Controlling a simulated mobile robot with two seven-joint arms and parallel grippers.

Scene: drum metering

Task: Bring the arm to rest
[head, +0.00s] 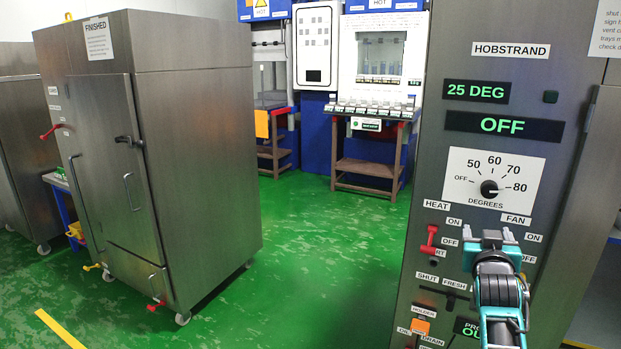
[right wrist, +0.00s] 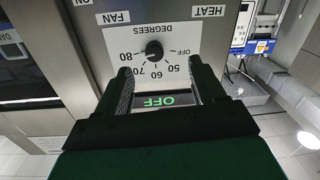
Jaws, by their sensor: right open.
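My right gripper (head: 489,234) is raised in front of the lower part of the steel HOBSTRAND control panel (head: 440,150), at the right of the head view. Its jaws are open with nothing between them. I cannot tell any contact with the panel. The dial knob (head: 489,188) sits on a white plate marked OFF and 50 to 80. The displays read 25 DEG (head: 476,92) and OFF (head: 503,125). My left gripper is out of view.
A red HEAT lever (head: 431,238) and an orange tag (head: 420,327) are on the panel near my right arm; the gripper partly hides the FAN controls. A steel cabinet (head: 190,150) stands left. Green floor (head: 325,260) between is clear. A wooden stand (head: 368,168) is behind.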

